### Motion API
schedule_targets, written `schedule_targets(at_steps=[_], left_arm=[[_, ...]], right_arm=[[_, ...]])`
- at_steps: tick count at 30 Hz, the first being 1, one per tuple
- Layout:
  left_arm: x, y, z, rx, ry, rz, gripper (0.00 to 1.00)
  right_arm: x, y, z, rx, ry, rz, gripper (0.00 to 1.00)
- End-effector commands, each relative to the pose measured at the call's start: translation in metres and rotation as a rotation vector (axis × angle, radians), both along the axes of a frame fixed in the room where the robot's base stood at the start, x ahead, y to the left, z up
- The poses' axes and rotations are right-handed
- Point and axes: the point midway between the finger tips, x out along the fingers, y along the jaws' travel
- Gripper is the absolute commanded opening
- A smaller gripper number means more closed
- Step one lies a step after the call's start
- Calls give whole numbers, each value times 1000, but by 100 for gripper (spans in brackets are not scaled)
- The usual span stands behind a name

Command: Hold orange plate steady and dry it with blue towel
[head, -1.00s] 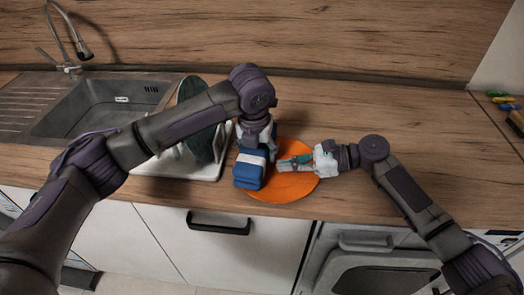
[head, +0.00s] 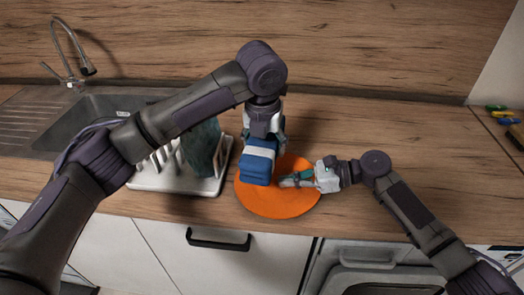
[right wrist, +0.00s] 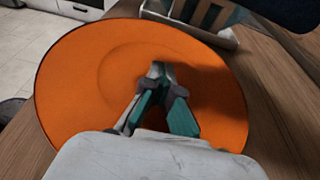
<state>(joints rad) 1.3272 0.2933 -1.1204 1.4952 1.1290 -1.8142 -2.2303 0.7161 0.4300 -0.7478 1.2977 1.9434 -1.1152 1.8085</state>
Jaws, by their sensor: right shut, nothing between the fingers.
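The orange plate (head: 280,207) lies on the wooden counter near its front edge. The blue towel (head: 257,167), a folded bundle with a white band, is over the plate's upper left part. My left gripper (head: 264,136) is above and behind the towel and holds it; its fingertips are hidden. My right gripper (head: 283,182) is shut and empty, its tips on or just above the plate's middle. In the right wrist view, the closed fingertips (right wrist: 158,70) point at the plate (right wrist: 75,85). A dark blue corner, likely the towel (right wrist: 290,12), shows at the top right.
A white dish rack (head: 180,183) with a dark green plate (head: 203,148) stands left of the orange plate. The sink (head: 75,120) and tap (head: 68,45) are further left. Colourful small items (head: 500,110) lie far right. The counter behind and right is clear.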

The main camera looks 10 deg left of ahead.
Motion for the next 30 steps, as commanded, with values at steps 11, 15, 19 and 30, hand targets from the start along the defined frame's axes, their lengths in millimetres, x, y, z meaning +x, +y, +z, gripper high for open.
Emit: schedule_targets(at_steps=[11, 15, 19, 30], left_arm=[[0, 0, 2, 0, 0, 0, 12], [0, 0, 2, 0, 0, 0, 12], [0, 0, 2, 0, 0, 0, 12], [0, 0, 2, 0, 0, 0, 12]], right_arm=[[0, -1, -2, -4, 2, -1, 0], [0, -1, -2, -4, 2, -1, 3], [0, -1, -2, -5, 2, -1, 25], [-1, -1, -3, -5, 3, 0, 35]])
